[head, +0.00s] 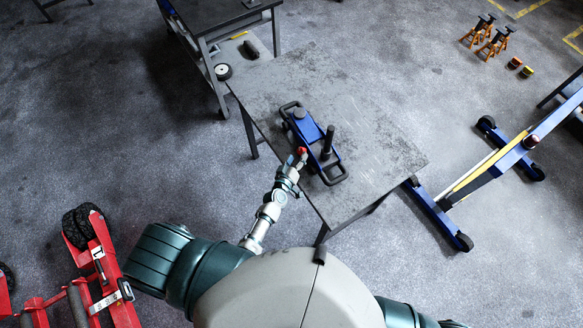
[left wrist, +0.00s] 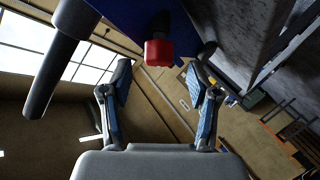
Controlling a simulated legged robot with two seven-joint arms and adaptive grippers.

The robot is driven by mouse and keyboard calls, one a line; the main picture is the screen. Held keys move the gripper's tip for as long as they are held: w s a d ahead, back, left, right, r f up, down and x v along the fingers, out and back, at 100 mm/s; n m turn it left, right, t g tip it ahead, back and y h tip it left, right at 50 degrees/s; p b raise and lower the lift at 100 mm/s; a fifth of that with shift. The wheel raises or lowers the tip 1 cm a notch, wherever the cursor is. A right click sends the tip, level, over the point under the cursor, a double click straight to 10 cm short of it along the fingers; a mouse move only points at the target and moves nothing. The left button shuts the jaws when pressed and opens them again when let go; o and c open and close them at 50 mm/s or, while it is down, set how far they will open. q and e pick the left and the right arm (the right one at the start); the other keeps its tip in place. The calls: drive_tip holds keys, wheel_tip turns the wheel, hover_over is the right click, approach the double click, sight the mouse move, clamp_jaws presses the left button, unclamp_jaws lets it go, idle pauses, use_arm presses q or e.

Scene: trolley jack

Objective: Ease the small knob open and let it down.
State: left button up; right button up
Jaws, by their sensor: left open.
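The small red knob (left wrist: 158,52) sticks out from the blue trolley jack body (left wrist: 130,15) in the left wrist view, centred between my open fingers and a little beyond their tips. In the head view the blue trolley jack (head: 308,128) stands on the grey table, with the red knob (head: 302,150) at its near left side. My left gripper (head: 299,158) is at that side, open, its two fingers (left wrist: 160,70) spread with nothing between them. A dark upright post (head: 328,140) rises from the jack; a dark cylinder (left wrist: 52,70) shows at the left of the wrist view. My right gripper is not in view.
The grey worktable (head: 375,150) has free room right of the jack. Another table (head: 225,15) stands behind it at the left. A blue engine hoist (head: 490,165) is on the floor at the right, and red equipment (head: 90,265) at the lower left.

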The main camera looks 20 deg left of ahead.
use_arm(q)
drive_tip(key=v, duration=0.8)
drive_tip(key=shift+s, duration=0.25)
drive_tip(key=s+d+f+m+g+b, duration=0.1)
drive_tip(key=s+f+m+g+b, duration=0.1)
drive_tip(key=s+f, duration=0.5)
drive_tip(key=s+f+m+g+h+b, duration=0.1)
drive_tip(key=s+f+g, duration=0.15)
drive_tip(key=f, duration=0.95)
drive_tip(key=s+d+f+m+g+b, duration=0.1)
drive_tip(key=s+f+m+g+b, duration=0.1)
drive_tip(key=s+f, duration=0.5)
drive_tip(key=s+a+f+m+g+y+b, duration=0.1)
drive_tip(key=s+a+f+g, duration=0.3)
drive_tip(key=s+f, duration=0.6)
drive_tip(key=s+a+f+m+g+b, duration=0.3)
drive_tip(key=s+a+f, duration=0.2)
drive_tip(key=s+f, duration=0.5)
drive_tip(key=s, duration=0.4)
drive_tip(key=shift+a+m+g+y, duration=0.3)
drive_tip(key=shift+a+g+y, duration=0.05)
drive_tip(key=shift+y, duration=0.05)
drive_tip(key=shift+w, duration=0.1)
